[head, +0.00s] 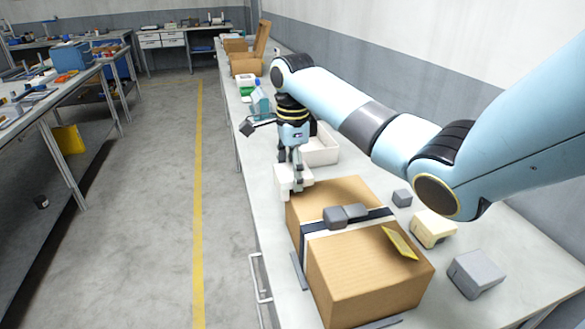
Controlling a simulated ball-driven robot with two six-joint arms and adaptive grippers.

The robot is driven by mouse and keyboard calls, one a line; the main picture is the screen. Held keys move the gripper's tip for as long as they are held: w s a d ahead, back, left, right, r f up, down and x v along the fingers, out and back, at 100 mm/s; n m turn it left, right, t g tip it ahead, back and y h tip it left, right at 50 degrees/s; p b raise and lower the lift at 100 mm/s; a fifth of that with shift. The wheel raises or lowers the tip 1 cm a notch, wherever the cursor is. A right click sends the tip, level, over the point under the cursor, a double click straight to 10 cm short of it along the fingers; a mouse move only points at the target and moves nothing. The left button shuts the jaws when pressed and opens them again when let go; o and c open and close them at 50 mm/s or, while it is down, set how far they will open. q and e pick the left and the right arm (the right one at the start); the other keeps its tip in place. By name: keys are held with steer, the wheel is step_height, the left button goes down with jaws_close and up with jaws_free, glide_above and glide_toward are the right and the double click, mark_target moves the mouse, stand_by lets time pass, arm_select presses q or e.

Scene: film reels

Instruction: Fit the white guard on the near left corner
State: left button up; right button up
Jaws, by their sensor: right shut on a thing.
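My right gripper (296,166) points down and is shut on the white guard (285,182). The guard is at the upper left corner of the brown cardboard box (365,280), as seen in the picture. I cannot tell whether it touches the box. A dark strap (377,216) runs across the box top, with a grey block (345,215) on it. My left gripper is not in view.
A cream guard (432,228), a grey guard (476,273) and a small grey block (402,198) lie right of the box. A white bin (322,152) stands behind.

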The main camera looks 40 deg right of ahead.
steer(key=shift+f, duration=0.35)
steer(key=o, duration=1.2)
steer(key=shift+c, duration=0.2)
